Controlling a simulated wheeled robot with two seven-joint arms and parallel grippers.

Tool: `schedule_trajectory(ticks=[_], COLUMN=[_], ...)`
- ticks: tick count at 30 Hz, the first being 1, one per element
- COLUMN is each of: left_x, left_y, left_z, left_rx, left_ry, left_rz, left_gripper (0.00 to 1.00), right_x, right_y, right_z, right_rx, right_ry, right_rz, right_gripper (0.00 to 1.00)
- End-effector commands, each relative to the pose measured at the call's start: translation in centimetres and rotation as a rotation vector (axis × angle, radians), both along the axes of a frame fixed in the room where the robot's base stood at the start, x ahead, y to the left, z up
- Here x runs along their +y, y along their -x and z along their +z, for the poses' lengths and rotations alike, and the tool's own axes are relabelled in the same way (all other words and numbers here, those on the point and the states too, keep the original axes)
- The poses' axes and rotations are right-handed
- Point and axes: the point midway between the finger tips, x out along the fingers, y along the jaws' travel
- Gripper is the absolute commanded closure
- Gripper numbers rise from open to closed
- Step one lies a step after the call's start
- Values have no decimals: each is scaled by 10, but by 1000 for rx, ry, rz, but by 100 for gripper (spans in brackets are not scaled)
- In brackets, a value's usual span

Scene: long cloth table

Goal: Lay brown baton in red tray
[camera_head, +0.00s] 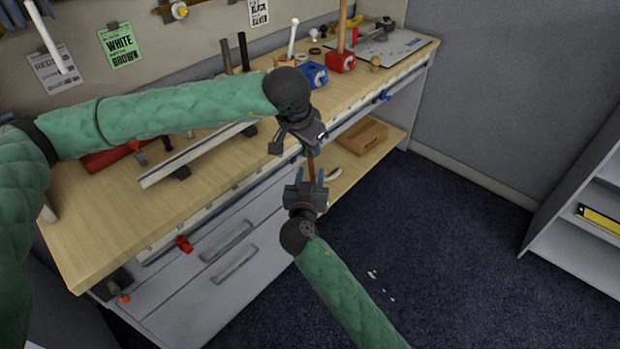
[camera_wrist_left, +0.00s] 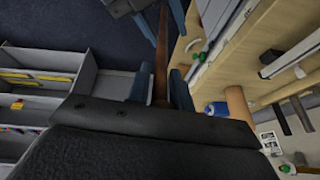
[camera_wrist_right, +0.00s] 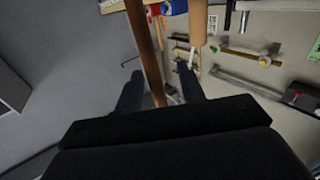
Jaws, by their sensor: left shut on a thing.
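The brown baton (camera_head: 310,164) is a thin stick held roughly upright in the air in front of the bench. My left gripper (camera_head: 303,145) is shut on its upper part; the baton also shows between the fingers in the left wrist view (camera_wrist_left: 161,60). My right gripper (camera_head: 308,182) is just below, its fingers apart on either side of the baton. In the right wrist view the baton (camera_wrist_right: 145,48) runs between those fingers with gaps visible. A red object (camera_head: 108,158) lies on the bench, partly hidden by my left arm; I cannot tell whether it is the tray.
The wooden bench (camera_head: 90,235) carries a long metal bar (camera_head: 200,155), a blue block (camera_head: 314,74) and a red block (camera_head: 341,62) with an upright brown stick. A wooden box (camera_head: 362,135) is on the lower shelf. The dark floor right of the bench is open.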

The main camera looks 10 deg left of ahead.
Motion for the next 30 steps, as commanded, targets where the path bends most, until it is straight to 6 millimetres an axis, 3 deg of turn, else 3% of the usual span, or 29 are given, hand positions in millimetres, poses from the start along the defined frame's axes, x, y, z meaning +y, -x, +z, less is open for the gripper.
schedule_trajectory(ticks=[2,8,10,11,14,24,30], left_x=[0,0,0,0,0,0,4], left_y=[0,0,0,0,0,0,7], left_z=[0,0,0,0,0,2,22], left_rx=[0,0,-1,-1,-1,0,-3], left_ry=[0,0,1,1,1,0,1], left_rz=[0,0,0,0,0,0,-1], left_gripper=[100,100,100,74,55,53,53], right_x=[0,0,0,0,0,0,0], right_y=[0,0,0,0,0,0,0], right_z=[0,0,0,0,0,0,0], right_rx=[0,0,0,0,0,0,0], right_ry=[0,0,0,0,0,0,0], right_rz=[0,0,0,1,0,0,0], right_gripper=[63,100,100,100,100,100,100])
